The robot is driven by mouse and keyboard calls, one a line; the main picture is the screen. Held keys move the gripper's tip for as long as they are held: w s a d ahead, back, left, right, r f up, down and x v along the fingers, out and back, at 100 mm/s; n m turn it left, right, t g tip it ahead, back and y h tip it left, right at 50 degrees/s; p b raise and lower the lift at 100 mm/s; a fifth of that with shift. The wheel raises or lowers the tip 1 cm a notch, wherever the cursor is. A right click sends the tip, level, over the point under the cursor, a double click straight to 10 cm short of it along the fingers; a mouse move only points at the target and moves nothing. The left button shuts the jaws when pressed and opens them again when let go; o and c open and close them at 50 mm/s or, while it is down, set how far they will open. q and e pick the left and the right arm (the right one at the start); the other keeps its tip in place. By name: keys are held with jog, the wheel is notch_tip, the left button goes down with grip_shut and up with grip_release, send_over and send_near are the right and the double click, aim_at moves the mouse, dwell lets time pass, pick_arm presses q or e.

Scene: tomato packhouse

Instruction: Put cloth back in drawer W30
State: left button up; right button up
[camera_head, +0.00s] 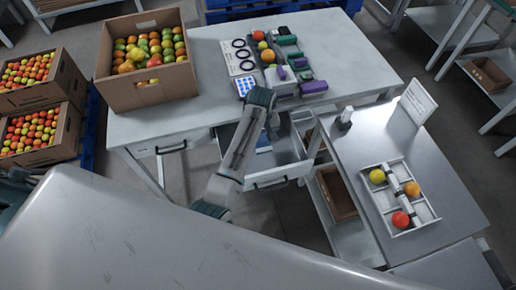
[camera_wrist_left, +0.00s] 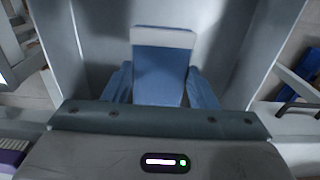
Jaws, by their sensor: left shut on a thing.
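The open drawer (camera_head: 290,151) hangs out below the front of the long table. Any label on it is not readable. The blue cloth (camera_wrist_left: 160,78) has a pale band along its far edge. A blue bit of the cloth (camera_head: 263,139) shows beside my arm in the head view. My left gripper (camera_wrist_left: 162,88) is shut on the cloth and holds it between the drawer's side walls (camera_wrist_left: 238,60). My forearm covers part of the drawer in the head view. I cannot tell whether the cloth touches the drawer floor. My right gripper is not in view.
On the table (camera_head: 205,120) stand a carton of tomatoes (camera_head: 150,92) and several small items. A shut drawer (camera_head: 171,148) is to the left. On the right, a metal bench (camera_head: 365,140) holds a divided tray (camera_head: 427,219) with tomatoes and a sign (camera_head: 418,100).

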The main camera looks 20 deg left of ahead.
aim_at(260, 156)
pick_arm(q)
notch_tip(260, 156, down, 9)
jog(key=shift+a+r+p, duration=0.1)
jog(key=shift+p, duration=0.3)
jog(key=o, duration=0.9)
notch_tip(260, 156, up, 12)
jog(key=shift+b, duration=0.3)
